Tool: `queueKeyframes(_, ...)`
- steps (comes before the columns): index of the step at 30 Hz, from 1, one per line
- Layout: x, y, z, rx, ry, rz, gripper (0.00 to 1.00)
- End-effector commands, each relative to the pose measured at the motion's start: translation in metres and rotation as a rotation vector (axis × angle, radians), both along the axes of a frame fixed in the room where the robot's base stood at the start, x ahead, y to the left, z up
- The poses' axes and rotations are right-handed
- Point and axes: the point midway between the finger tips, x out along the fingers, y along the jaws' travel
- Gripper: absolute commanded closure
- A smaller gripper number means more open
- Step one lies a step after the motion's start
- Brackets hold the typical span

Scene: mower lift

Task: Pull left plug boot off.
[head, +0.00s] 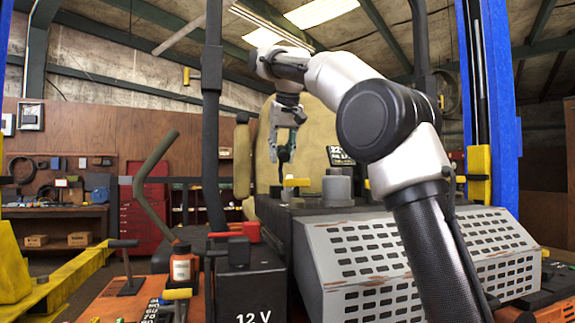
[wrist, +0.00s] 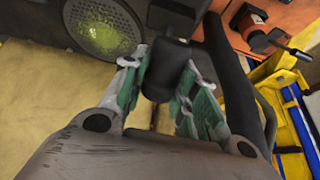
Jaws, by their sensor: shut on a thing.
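My gripper (head: 286,138) is above the mower's dark engine deck (head: 318,207) in the head view, pointing down. Its fingers are shut on a black plug boot (head: 284,155). A thin dark piece runs down from the boot toward the deck. In the wrist view my gripper (wrist: 168,85) has its green pads on both sides of the boot (wrist: 170,56), which looks like a short black cylinder. The boot's far end is hard to make out, and I cannot tell whether it still sits on a plug.
A grey slotted cover (head: 375,262) fills the front right. A black 12 V battery (head: 250,285) with a red terminal cap stands left of it. An orange bottle (head: 183,267) and a bent lever (head: 150,190) are further left. Blue lift posts (head: 500,110) rise at right.

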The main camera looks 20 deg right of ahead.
Motion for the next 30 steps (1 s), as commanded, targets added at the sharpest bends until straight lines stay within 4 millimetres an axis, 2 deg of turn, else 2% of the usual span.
queueKeyframes(8,0.008,0.000,-0.003,0.000,0.003,0.000,0.80)
queueKeyframes(15,0.023,0.000,-0.006,0.000,0.000,0.001,0.80)
queueKeyframes(23,0.026,0.000,-0.005,0.000,-0.002,0.001,0.80)
queueKeyframes(24,0.026,0.000,-0.005,0.000,-0.003,0.001,0.68)
queueKeyframes(27,0.025,0.000,-0.005,0.000,-0.003,0.001,0.53)
queueKeyframes(28,0.025,0.000,-0.005,0.001,-0.002,0.000,0.48)
queueKeyframes(30,0.025,0.000,-0.005,0.000,-0.002,0.001,0.46)
